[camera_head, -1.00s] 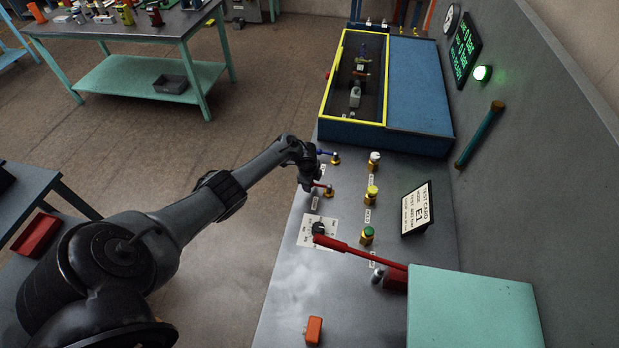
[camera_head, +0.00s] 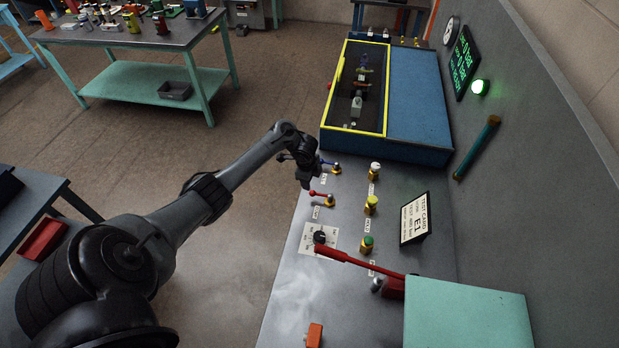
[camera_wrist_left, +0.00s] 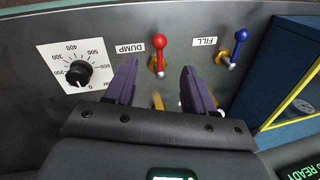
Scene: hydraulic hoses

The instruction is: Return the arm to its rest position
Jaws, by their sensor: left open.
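My left arm reaches in from the left in the head view. Its gripper (camera_head: 306,182) hangs over the left edge of the grey bench (camera_head: 285,300), beside the valve levers. In the left wrist view the two fingers (camera_wrist_left: 157,88) are open with nothing between them. The red DUMP lever (camera_wrist_left: 159,52) shows just beyond the gap between the fingertips; it also shows in the head view (camera_head: 320,195). The blue FILL lever (camera_wrist_left: 238,46) is to the right of the fingers. My right gripper is not in view.
A pressure dial (camera_head: 320,237), a long red handle (camera_head: 355,262) and a TEST CARD sign (camera_head: 415,218) are on the bench. A yellow-rimmed blue test box (camera_head: 350,128) stands behind. A green lamp (camera_head: 480,87) glows on the wall. Open floor lies left of the bench.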

